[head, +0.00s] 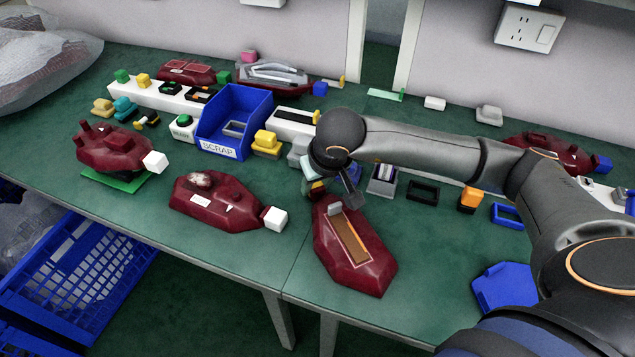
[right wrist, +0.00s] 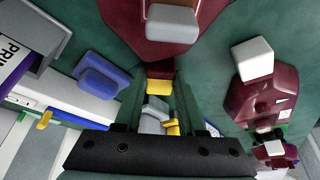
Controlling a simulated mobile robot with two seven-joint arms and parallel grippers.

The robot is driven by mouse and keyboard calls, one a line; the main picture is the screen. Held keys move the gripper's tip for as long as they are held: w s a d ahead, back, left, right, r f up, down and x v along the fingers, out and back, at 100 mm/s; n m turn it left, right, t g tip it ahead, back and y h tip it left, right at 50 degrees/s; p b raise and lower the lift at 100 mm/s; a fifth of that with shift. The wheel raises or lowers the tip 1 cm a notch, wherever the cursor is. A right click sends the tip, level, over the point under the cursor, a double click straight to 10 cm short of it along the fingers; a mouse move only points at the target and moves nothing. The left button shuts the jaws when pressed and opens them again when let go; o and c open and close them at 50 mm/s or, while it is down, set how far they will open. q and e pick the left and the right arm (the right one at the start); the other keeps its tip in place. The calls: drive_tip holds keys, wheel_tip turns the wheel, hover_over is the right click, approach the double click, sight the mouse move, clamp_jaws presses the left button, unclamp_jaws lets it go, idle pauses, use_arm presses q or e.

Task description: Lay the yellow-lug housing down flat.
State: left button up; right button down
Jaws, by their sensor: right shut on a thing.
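The yellow-lug housing is a dark red faceted body (head: 365,268) with a brown strip and a grey tab on its upward face, in the middle front of the head view. Its yellow lug (head: 316,188) is at the far end, partly hidden by my gripper. My right gripper (head: 332,187) is over that end and shut on the lug. In the right wrist view the yellow lug (right wrist: 160,88) sits between the fingertips, with the grey tab (right wrist: 172,22) beyond. I cannot tell whether the housing is tilted or touches the table. My left gripper is not in view.
Red housings with white lugs (head: 215,205) (head: 112,150) stand to the left. A blue scrap bin (head: 238,118) is behind. A blue piece (head: 503,287) lies to the right, and a dark frame (head: 423,192) lies behind. Green table is bare on both sides of the housing.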

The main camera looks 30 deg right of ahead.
drive_tip(key=shift+f, duration=0.1)
drive_tip(key=c, duration=0.5)
unclamp_jaws()
drive_tip(key=shift+r, duration=0.25)
drive_tip(key=p+v, duration=0.1)
drive_tip(key=v, duration=1)
drive_tip(key=shift+s+r+p, duration=0.25)
drive_tip(key=shift+r+p, duration=0.05)
drive_tip(key=shift+r, duration=0.05)
